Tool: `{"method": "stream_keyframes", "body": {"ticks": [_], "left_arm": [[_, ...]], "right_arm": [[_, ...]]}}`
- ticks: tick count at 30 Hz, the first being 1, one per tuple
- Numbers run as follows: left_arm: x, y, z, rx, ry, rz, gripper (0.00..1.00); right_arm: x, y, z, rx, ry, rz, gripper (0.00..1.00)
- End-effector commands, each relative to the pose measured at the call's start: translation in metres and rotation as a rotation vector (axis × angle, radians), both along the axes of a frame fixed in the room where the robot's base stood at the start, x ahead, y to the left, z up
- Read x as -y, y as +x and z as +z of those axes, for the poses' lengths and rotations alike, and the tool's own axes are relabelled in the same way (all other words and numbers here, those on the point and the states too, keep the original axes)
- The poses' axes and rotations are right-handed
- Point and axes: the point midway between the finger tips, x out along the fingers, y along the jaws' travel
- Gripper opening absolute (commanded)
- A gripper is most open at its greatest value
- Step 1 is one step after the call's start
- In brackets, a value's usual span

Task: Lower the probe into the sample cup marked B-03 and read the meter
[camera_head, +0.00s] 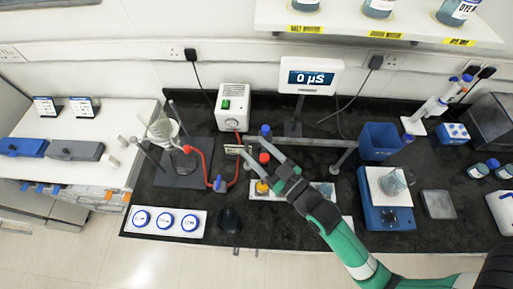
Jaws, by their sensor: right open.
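The white meter (310,77) stands at the back and its display reads 0 µS. A white tray (165,235) at the front left holds three round cups with blue rings (164,220); their labels are too small to read, so I cannot tell which is B-03. I cannot pick out the probe for certain. My right gripper (257,146) reaches in from the lower right, open, with its fingers pointing to the back left above a white holder (260,196) with colored-capped items. The gripper and forearm hide part of that holder. My left gripper is not in view.
A stand with a glass funnel (161,128) and red tubing (205,165) is left of the gripper. A white box (234,104) stands behind. A blue bin (378,142) and a blue scale (386,216) with a beaker (393,181) are at right. A dark mouse-like object (230,220) lies in front.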

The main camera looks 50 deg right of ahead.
Motion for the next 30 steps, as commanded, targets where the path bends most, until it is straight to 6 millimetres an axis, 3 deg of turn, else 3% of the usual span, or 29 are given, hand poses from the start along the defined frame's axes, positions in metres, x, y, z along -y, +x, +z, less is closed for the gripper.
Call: {"method": "stream_keyframes", "body": {"ticks": [8, 19, 30], "left_arm": [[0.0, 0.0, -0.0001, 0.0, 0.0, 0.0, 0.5], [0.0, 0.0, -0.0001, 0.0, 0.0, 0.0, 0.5], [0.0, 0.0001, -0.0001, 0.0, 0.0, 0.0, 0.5]], "right_arm": [[0.0003, 0.0034, 0.0, 0.0, 0.0, 0.0, 0.63], [0.0003, 0.0031, 0.0001, 0.0, 0.0, 0.0, 0.0], [0.0003, 0.003, 0.0002, 0.0, 0.0, 0.0, 0.0]]}}
